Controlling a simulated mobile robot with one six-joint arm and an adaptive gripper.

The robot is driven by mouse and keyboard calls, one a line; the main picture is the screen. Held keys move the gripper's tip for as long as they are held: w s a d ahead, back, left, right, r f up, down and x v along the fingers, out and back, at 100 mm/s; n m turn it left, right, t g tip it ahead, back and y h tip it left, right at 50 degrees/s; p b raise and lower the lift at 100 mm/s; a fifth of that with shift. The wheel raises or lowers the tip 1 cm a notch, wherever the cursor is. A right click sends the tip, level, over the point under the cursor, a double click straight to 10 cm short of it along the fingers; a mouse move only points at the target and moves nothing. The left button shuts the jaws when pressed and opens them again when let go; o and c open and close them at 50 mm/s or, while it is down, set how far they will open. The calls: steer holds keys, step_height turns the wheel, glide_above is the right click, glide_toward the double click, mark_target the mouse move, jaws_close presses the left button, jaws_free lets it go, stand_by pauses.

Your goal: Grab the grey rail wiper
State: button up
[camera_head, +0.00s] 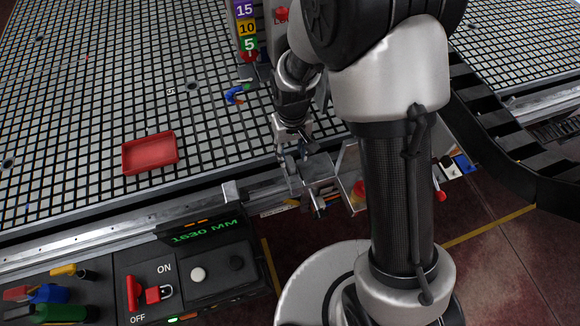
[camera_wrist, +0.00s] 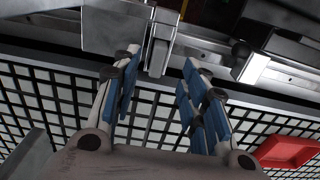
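A grey metal block (camera_head: 317,168), which appears to be the rail wiper, sits on the rail at the table's front edge, just beside my gripper (camera_head: 290,154). In the wrist view the grey block (camera_wrist: 112,30) is at the top left, with a narrow upright grey part (camera_wrist: 160,52) on its right side. My gripper (camera_wrist: 160,68) is open, its blue-padded fingers on either side of that narrow part. The left fingers are close to the block; I cannot tell whether they touch. Nothing is held.
The metal rail (camera_head: 110,232) runs along the grid table's (camera_head: 80,120) front edge, with a smaller grey block (camera_head: 232,192) on it to the left. A red tray (camera_head: 150,153) and a blue clamp-like item (camera_head: 236,94) lie on the grid. A control panel (camera_head: 190,275) stands in front.

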mark_target(291, 165)
step_height(291, 165, down, 7)
steer(key=shift+w+f+b, duration=0.15)
steer(key=shift+b, duration=0.95)
steer(key=shift+c, duration=0.4)
jaws_close()
